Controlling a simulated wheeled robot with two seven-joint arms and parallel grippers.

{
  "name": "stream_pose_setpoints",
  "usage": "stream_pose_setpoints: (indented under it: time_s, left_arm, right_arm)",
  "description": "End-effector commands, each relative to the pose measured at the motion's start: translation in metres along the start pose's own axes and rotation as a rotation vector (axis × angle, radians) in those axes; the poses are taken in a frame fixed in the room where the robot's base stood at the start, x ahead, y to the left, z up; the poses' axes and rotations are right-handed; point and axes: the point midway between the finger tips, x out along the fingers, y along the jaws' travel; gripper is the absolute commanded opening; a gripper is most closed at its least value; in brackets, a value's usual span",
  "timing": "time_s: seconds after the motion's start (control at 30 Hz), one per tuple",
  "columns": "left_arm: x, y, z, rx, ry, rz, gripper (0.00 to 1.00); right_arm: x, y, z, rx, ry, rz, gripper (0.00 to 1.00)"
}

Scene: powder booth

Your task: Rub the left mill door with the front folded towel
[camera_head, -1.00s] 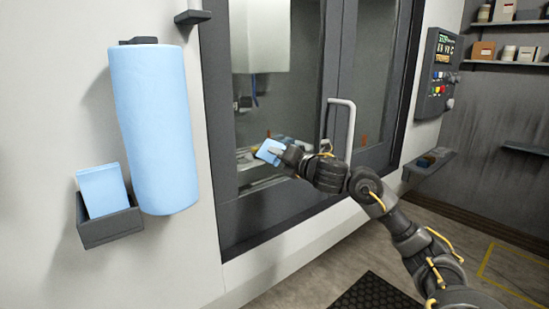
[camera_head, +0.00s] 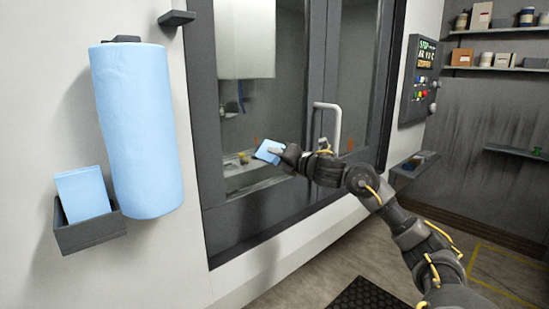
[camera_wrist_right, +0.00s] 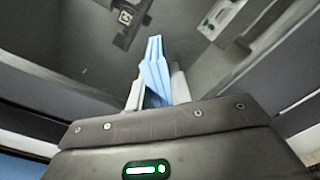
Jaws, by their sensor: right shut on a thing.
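My right gripper (camera_head: 284,152) is shut on a blue folded towel (camera_head: 268,150), in front of the glass of the left mill door (camera_head: 262,210). In the right wrist view the towel (camera_wrist_right: 155,72) stands up between the two fingers, with the door's window ahead of it. I cannot tell whether the towel touches the glass. The left door has a dark frame around a window. Another blue folded towel (camera_head: 83,193) stands in a dark holder (camera_head: 90,232) on the wall at left. My left gripper is not in view.
A large blue roll (camera_head: 138,130) hangs on the white wall left of the door. A pale bar handle (camera_head: 337,125) sticks out right of my gripper. A control panel (camera_head: 419,80) and shelves (camera_head: 500,66) are farther right. A black mat (camera_head: 372,294) lies on the floor.

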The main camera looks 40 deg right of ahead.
Motion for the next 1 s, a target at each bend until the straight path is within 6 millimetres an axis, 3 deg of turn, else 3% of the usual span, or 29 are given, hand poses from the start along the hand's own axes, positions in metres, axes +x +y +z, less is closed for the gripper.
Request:
stream_pose_setpoints:
  time_s: [0.2,0.4,0.73,1.0]
  left_arm:
    - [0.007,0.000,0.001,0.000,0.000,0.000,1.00]
    - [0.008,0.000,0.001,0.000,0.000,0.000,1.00]
    - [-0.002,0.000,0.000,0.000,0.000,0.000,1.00]
    - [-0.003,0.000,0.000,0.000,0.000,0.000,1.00]
  right_arm:
    - [0.001,-0.015,0.013,0.001,-0.002,-0.003,0.03]
    - [0.001,-0.018,0.017,0.002,-0.002,-0.002,0.03]
    - [-0.001,-0.007,0.027,0.000,-0.003,-0.001,0.03]
    - [-0.001,-0.002,0.021,0.001,-0.001,0.001,0.03]
